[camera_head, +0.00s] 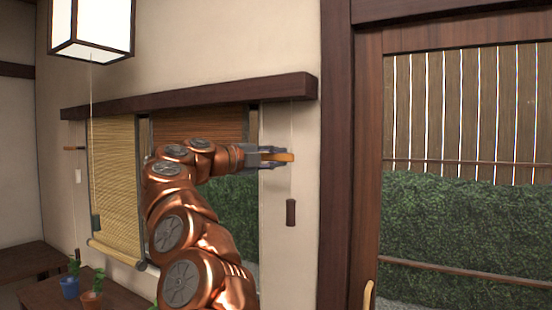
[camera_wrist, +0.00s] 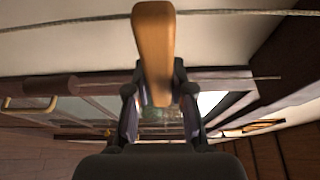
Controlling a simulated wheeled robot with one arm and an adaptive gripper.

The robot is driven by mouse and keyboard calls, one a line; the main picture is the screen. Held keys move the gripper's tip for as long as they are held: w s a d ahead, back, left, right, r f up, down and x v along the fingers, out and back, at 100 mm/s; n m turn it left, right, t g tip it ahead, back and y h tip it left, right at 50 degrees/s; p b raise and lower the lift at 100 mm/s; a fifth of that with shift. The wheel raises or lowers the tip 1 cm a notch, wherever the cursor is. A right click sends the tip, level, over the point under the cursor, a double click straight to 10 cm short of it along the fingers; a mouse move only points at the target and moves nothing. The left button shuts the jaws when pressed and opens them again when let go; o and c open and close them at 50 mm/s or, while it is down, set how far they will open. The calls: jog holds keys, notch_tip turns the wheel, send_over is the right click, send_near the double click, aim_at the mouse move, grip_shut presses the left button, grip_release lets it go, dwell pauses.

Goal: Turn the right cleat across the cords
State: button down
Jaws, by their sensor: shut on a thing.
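The right cleat (camera_head: 288,157) is a tan wooden bar on the wall, right of the window. It lies about level in the head view. My gripper (camera_head: 268,156) comes from the left and is shut on its near part. In the wrist view my gripper (camera_wrist: 155,95) has a finger on either side of the cleat (camera_wrist: 153,40). A grey cord (camera_wrist: 70,20) runs side to side there, and the cleat stands across it, hiding a short stretch. In the head view a thin cord (camera_head: 292,184) hangs below the cleat to a dark brown pull (camera_head: 290,212).
The left cleat (camera_head: 74,148) is on the wall, with a white pull (camera_head: 78,176) below. A straw blind (camera_head: 115,180) and a brown blind (camera_head: 195,127) hang under a dark beam (camera_head: 190,96). A lantern (camera_head: 92,25) hangs upper left. Potted plants (camera_head: 92,297) stand low left.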

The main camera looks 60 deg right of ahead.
jog(key=shift+f, duration=0.1)
jog(key=c, duration=1)
grip_release()
jog(key=v, duration=1.2)
